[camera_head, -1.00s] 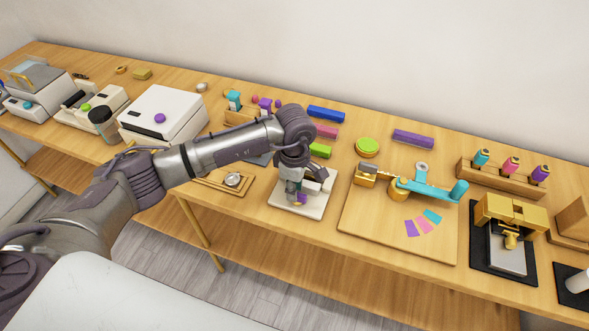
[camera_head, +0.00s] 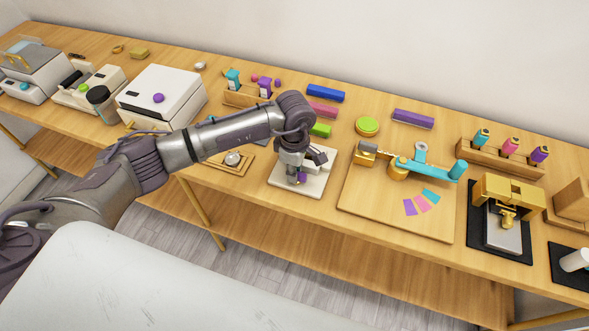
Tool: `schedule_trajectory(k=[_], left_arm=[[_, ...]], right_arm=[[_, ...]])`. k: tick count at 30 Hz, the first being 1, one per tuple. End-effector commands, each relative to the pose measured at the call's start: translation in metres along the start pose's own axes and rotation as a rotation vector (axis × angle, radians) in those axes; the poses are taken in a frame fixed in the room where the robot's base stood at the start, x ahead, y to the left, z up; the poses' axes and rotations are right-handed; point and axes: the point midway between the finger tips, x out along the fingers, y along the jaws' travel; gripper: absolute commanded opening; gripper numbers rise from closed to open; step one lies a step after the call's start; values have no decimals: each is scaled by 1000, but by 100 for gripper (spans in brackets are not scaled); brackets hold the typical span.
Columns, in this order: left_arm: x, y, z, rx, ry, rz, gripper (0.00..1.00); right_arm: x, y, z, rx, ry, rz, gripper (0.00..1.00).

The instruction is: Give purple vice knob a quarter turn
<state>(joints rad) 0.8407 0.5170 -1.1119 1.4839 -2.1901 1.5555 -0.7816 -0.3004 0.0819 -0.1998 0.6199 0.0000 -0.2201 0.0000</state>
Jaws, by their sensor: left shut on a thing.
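The vice is a small device on a white base plate (camera_head: 312,188) near the front edge of the table, in the middle of the head view. Its purple knob (camera_head: 302,177) shows only as a small patch at the front. My left gripper (camera_head: 301,172) reaches down onto it from above and is shut on the knob. The gripper and wrist hide most of the vice and most of the knob, so its angle is hard to tell. My right gripper is not in view.
Right of the vice lies a wooden board (camera_head: 375,205) with a turquoise lever (camera_head: 432,168) and coloured strips. Left are a wooden tray (camera_head: 238,168) and a white box (camera_head: 165,88) with another purple knob. Coloured blocks, such as a blue one (camera_head: 325,93), lie behind.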

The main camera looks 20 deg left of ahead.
Motion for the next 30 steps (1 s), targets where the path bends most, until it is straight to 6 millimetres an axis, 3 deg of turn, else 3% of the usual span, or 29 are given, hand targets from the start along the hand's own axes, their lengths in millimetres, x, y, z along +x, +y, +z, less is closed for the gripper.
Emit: schedule_trajectory(k=[7,17,24,30], left_arm=[[4,4,0,238,0,7,0],[-1,3,0,305,-1,2,0],[4,6,1,552,1,7,0],[-2,5,1,604,0,4,0]], right_arm=[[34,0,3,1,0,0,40],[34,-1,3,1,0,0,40],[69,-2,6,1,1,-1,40],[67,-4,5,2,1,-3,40]])
